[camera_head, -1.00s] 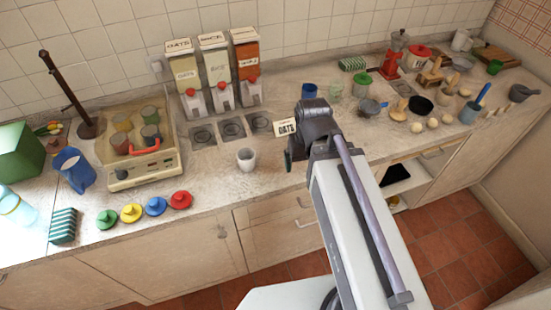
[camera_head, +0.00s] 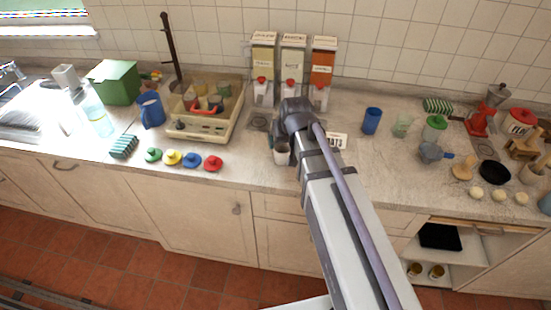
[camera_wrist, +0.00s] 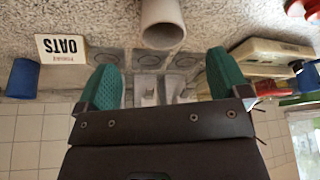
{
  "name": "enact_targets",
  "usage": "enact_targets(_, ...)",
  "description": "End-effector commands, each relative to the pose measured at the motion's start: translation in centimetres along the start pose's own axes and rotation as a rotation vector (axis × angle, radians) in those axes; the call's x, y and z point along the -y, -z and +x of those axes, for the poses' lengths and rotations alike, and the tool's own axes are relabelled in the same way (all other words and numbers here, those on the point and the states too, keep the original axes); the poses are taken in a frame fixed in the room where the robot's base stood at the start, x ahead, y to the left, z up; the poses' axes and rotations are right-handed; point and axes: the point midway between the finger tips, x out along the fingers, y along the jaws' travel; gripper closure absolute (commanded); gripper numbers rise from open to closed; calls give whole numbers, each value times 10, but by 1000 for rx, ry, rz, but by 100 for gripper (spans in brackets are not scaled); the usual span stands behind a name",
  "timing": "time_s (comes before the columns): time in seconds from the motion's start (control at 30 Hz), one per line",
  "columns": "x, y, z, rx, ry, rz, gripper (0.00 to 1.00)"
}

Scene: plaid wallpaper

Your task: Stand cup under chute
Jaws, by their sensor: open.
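A plain whitish cup (camera_head: 282,154) stands upright on the counter in front of three dispensers. In the wrist view the cup (camera_wrist: 162,24) is ahead of the fingertips, roughly between them, and not held. My gripper (camera_wrist: 163,72) is open and empty, its two green pads apart. In the head view its wrist hides part of the dispensers' front. The yellow (camera_head: 263,60), cream (camera_head: 292,62) and orange-red (camera_head: 323,64) dispensers have white chutes with red knobs. Dark square pads lie below them, one visible on the left (camera_head: 258,122). A card reading OATS (camera_wrist: 61,49) stands nearby.
A beige tray (camera_head: 228,128) with several canisters lies left of the dispensers. A blue cup (camera_head: 372,120) and a glass (camera_head: 402,125) stand to the right. Counter between lids and cup is clear.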

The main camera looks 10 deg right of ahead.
Motion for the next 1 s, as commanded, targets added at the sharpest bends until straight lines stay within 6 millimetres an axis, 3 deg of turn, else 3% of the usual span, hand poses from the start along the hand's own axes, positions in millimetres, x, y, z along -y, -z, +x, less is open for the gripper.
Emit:
enact_targets(0.2,0,-4,50,1,0,0,6)
enact_targets(0.47,1,-2,61,2,0,0,6)
enact_targets(0.7,4,-3,108,2,-1,0,6)
enact_targets(0.93,4,-1,106,2,-1,0,6)
enact_targets(1.0,4,-1,105,2,-1,0,11)
